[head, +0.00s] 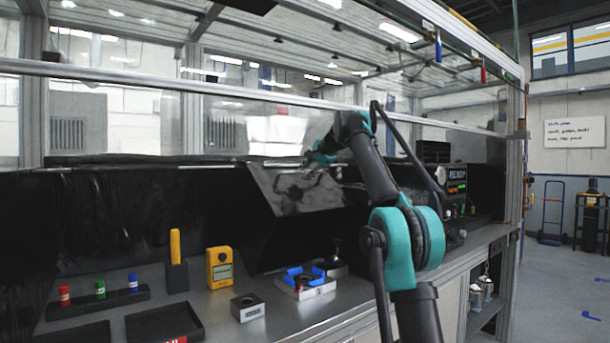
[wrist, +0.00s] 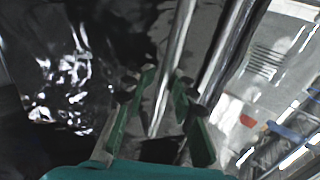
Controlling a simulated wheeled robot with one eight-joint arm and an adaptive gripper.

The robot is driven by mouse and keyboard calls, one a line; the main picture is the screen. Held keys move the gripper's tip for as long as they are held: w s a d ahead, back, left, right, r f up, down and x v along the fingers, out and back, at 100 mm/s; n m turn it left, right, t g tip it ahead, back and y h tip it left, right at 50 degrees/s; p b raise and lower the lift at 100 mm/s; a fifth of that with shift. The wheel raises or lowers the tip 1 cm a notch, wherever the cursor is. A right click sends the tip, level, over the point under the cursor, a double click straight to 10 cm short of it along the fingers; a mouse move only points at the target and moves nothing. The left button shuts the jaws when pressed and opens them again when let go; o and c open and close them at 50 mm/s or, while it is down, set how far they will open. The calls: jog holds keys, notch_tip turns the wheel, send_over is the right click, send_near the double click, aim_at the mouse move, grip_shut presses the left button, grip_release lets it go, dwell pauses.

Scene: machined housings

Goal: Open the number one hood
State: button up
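A dark hood (head: 305,190) with a sloping, glossy front panel stands on the bench in the middle of the head view. No number is readable on it. A thin metal bar (head: 282,164) runs along its top edge. My gripper (head: 318,158) is at this upper edge, small and partly hidden by my arm. In the wrist view my gripper (wrist: 160,95) has its two green fingers apart, with a shiny metal bar (wrist: 173,65) running between them. I cannot tell whether either finger touches the bar.
A second metal rail (wrist: 228,48) runs close to the right finger. On the bench are a yellow meter (head: 219,267), a blue-topped fixture (head: 304,281), a small metal block (head: 247,307) and a vial rack (head: 98,302). A clear panel and frame stand behind the hood.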

jog(key=shift+o, duration=0.4)
jog(key=shift+f, duration=0.1)
jog(key=shift+s+d+r, duration=0.25)
jog(key=shift+s+r, duration=0.1)
jog(key=shift+s+d, duration=0.25)
jog(key=shift+s, duration=0.1)
jog(key=s+d, duration=0.6)
jog(key=s, duration=0.3)
jog(key=shift+d, duration=0.25)
